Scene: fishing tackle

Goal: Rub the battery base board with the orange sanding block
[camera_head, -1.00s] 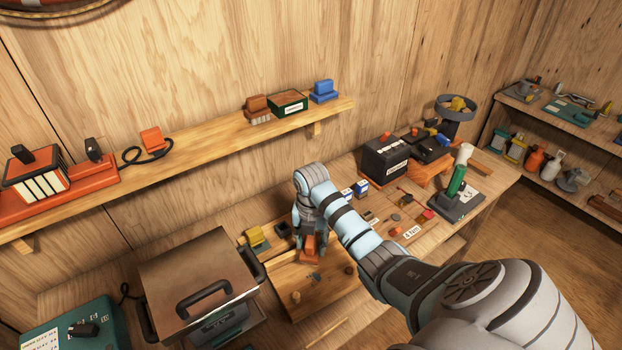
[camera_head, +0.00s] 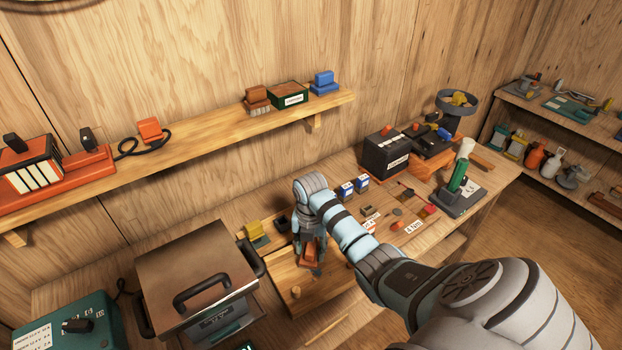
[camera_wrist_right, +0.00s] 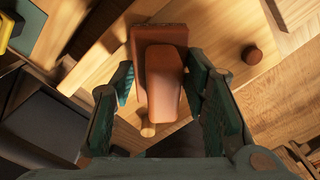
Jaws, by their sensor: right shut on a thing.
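My right gripper (camera_head: 308,248) is shut on the orange-brown sanding block (camera_head: 309,258). In the right wrist view, the block (camera_wrist_right: 165,82) sits between the two fingers of the gripper (camera_wrist_right: 162,92), with a wider base and a raised grip. The light wooden board (camera_head: 332,288), which looks like the battery base board, lies on the bench under the gripper. The block is over its back part; whether it touches the wood I cannot tell. The arm and gripper hide part of the board. My left gripper is not in view.
A round wooden peg (camera_head: 296,291) stands at the board's left. A metal case with dark handles (camera_head: 195,270) is close on the left. A yellow block (camera_head: 253,229) is behind. A black battery (camera_head: 386,152) and a green-handled tool (camera_head: 459,175) stand to the right.

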